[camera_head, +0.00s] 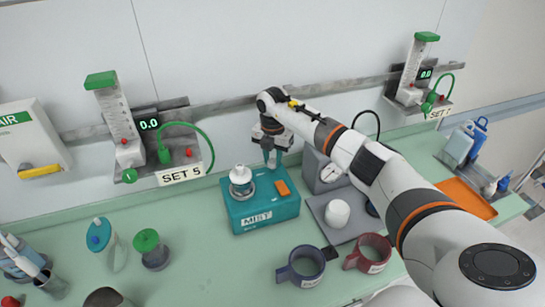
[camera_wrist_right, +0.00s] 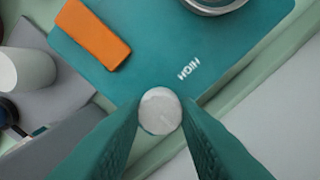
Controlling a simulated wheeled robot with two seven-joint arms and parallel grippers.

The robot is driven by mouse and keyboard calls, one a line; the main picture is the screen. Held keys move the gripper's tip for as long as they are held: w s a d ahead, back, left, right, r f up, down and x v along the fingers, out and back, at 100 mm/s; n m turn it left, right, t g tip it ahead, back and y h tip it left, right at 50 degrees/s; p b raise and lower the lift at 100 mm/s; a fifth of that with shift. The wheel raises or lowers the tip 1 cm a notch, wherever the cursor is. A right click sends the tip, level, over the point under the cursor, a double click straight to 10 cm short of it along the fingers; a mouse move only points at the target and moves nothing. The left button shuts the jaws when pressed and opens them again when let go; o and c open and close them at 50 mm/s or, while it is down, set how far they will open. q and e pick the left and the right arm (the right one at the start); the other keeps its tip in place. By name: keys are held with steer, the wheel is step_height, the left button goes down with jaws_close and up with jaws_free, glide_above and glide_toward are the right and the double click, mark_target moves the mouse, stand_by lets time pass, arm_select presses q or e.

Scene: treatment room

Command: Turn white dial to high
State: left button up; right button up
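The teal MIST box (camera_head: 240,212) stands on the counter with a white-topped jar and an orange block on it. In the right wrist view, the white dial (camera_wrist_right: 160,111) is a pale round knob at the box's edge, near the printed word HIGH (camera_wrist_right: 188,69). My right gripper (camera_head: 271,160) reaches down behind the box in the head view, hiding the dial there. In the wrist view its fingers (camera_wrist_right: 160,103) lie on both sides of the dial with no clear gap. Any pointer mark is too faint to read. My left gripper is out of view.
A grey gauge box (camera_head: 322,172) and a white cup (camera_head: 337,213) stand right of the teal box. A blue mug (camera_head: 301,267) and a red mug (camera_head: 370,254) are in front. A wall rail with green-hosed flowmeters runs behind.

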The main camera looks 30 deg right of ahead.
steer(key=c, duration=0.4)
steer(key=shift+o, duration=0.2)
steer(key=shift+n, duration=0.3)
steer(key=n+b, duration=0.2)
steer(key=n, duration=0.1)
steer(key=shift+f, duration=0.1)
steer(key=n+b, duration=0.2)
steer(key=n, duration=0.3)
steer(key=shift+b, duration=0.35)
steer(key=n+b, duration=0.2)
steer(key=n, duration=0.3)
steer(key=shift+r+n+b, duration=0.2)
steer(key=shift+n+b, duration=0.25)
steer(key=shift+n, duration=1.75)
steer(key=shift+w, duration=0.1)
